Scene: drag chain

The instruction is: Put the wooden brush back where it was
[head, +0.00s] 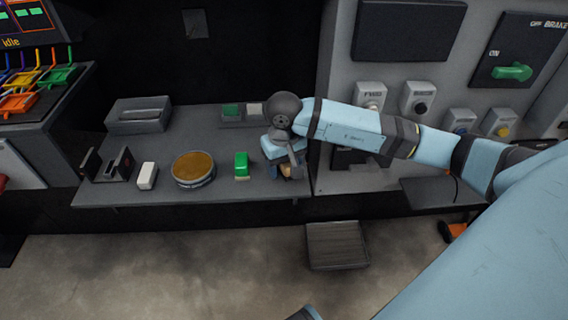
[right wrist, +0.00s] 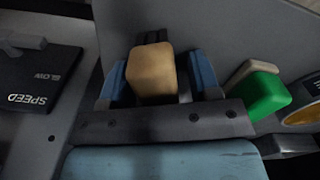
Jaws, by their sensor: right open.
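My right gripper (head: 284,172) is at the right end of the grey shelf, pointing down, with its arm coming in from the right. In the right wrist view my right gripper (right wrist: 161,78) has its two blue fingers apart, one on each side of a tan wooden block-shaped piece (right wrist: 154,74), which looks like the wooden brush. Only its tan top shows there, and I cannot tell whether the fingers touch it. In the head view a small bit of the wooden piece (head: 286,171) shows under the gripper, which hides the rest. My left gripper is not in view.
On the shelf (head: 225,192) stand a green block (head: 241,164), a round tan-topped dish (head: 193,168), a white block (head: 147,175) and a dark slotted holder (head: 109,167). A control panel with knobs (head: 418,98) rises at the right. A grey box (head: 337,246) sits on the floor.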

